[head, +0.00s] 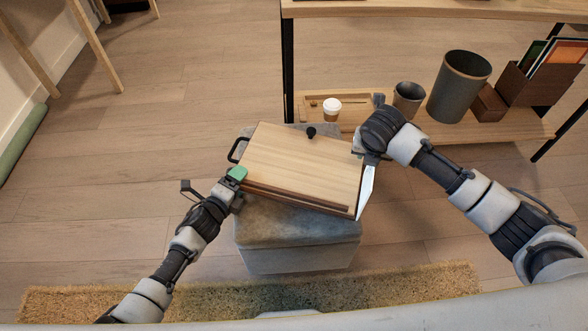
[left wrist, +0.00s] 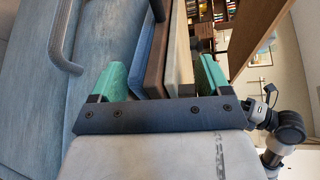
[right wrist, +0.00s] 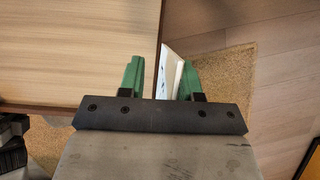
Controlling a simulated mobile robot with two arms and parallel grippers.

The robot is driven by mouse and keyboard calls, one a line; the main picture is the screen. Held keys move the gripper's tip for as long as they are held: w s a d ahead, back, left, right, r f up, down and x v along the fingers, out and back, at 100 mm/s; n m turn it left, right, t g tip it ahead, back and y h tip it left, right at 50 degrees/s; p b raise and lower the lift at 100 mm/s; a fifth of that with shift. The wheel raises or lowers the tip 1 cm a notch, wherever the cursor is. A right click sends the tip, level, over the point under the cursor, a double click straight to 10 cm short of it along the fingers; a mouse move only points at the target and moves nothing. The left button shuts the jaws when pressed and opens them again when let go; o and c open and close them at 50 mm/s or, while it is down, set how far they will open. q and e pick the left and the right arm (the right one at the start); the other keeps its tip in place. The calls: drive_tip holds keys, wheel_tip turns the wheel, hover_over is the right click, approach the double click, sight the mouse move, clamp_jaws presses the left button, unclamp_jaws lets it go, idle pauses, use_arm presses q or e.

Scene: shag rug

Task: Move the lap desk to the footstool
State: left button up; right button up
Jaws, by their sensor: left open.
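The lap desk (head: 300,165), a wooden board with a dark edge and a small black knob, lies over the footstool (head: 300,232), a grey padded block, covering much of its top. My left gripper (head: 237,182) is open at the desk's left edge. In the left wrist view its green fingers (left wrist: 160,80) stand apart, with the desk's layered edge (left wrist: 156,50) between them. My right gripper (head: 361,150) is at the desk's right edge.
A low shelf (head: 450,131) behind holds a white cup (head: 332,108), a tray, dark bins (head: 459,85) and a box of folders (head: 540,82). A yellowish rug (head: 420,282) lies in front. Wooden floor is open to the left.

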use_arm(q)
drive_tip(key=shift+s+f, duration=0.3)
drive_tip(key=shift+f, duration=0.25)
drive_tip(key=shift+s+f, duration=0.25)
drive_tip(key=shift+f, duration=0.3)
use_arm(e)
drive_tip(key=shift+d+f, duration=0.1)
drive_tip(key=shift+f, duration=0.05)
use_arm(q)
drive_tip(key=shift+s+a+g, duration=0.2)
drive_tip(key=shift+s+g, duration=0.1)
drive_tip(key=shift+s, duration=0.05)
drive_tip(key=shift+o, duration=0.4)
drive_tip(key=r+v, duration=0.1)
drive_tip(key=v, duration=0.5)
drive_tip(key=shift+w, duration=0.2)
drive_tip(key=shift+s+a+r, duration=0.3)
drive_tip(key=shift+r, duration=0.3)
use_arm(e)
drive_tip(key=shift+w+f, duration=0.2)
drive_tip(key=shift+f, duration=0.15)
drive_tip(key=o, duration=0.8)
use_arm(q)
drive_tip(key=shift+r, duration=0.1)
